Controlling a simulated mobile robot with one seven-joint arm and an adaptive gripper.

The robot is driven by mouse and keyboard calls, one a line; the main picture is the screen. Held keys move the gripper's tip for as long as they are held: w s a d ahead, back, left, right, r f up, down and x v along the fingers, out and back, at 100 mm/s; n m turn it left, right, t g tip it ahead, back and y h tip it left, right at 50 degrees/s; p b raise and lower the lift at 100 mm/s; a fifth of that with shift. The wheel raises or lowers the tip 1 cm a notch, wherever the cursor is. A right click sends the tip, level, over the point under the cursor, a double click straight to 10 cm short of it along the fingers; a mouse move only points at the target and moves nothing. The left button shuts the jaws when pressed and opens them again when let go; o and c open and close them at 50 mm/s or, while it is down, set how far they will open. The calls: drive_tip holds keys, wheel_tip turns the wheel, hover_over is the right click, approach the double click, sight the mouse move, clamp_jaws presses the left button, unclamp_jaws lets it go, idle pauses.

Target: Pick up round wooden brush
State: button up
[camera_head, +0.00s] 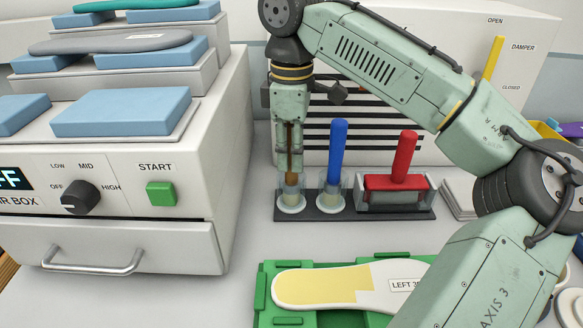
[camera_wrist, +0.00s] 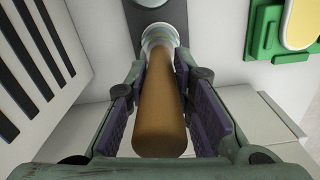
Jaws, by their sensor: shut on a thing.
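The round wooden brush (camera_head: 290,165) stands upright in the left cup of a dark holder (camera_head: 312,214). Its brown handle (camera_wrist: 162,105) fills the middle of the wrist view, between the purple finger pads. My gripper (camera_head: 290,150) points straight down from above and is shut on the handle. The brush's lower end is inside the clear cup (camera_head: 291,200), which still stands in the holder. The bristles are hard to make out.
A blue-handled brush (camera_head: 338,150) stands close on the right, then a red-handled one (camera_head: 404,158) in a clear box. The heater box (camera_head: 120,215) is at left. A green fixture with an insole (camera_head: 325,285) lies in front. A striped vent panel is behind.

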clamp_jaws()
wheel_tip(320, 180, up, 10)
drive_tip(key=shift+r, duration=0.1)
idle(0.7)
drive_tip(key=shift+o, duration=0.7)
unclamp_jaws()
clamp_jaws()
